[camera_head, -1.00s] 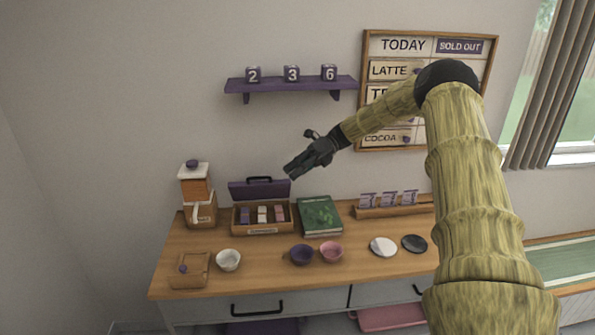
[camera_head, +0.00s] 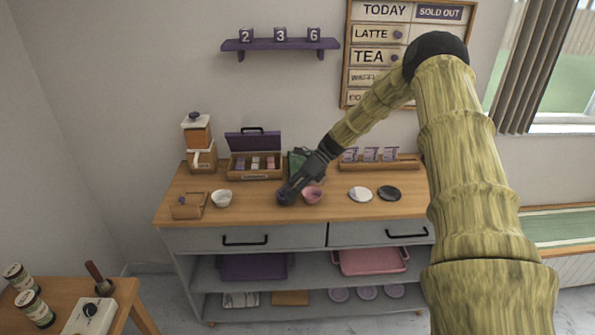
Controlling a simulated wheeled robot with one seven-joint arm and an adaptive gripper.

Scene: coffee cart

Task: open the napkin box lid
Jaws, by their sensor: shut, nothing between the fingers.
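A small wooden box (camera_head: 188,210) with a purple knob sits at the left front of the counter; it looks like the napkin box, but I cannot read a label. Its lid appears closed. Another wooden box (camera_head: 256,174) behind it holds small packets, and its purple lid (camera_head: 253,142) with a dark handle stands up open. My gripper (camera_head: 288,192) is shut and empty, low over or beside the purple cup (camera_head: 283,199), which it partly hides. It is well to the right of the small box.
A white bowl (camera_head: 221,198) stands between the small box and my gripper. A pink cup (camera_head: 312,195) is just right of my gripper. My arm partly hides a green book (camera_head: 297,160). A dispenser (camera_head: 200,145) stands at the back left. White (camera_head: 360,193) and dark (camera_head: 388,193) discs lie right.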

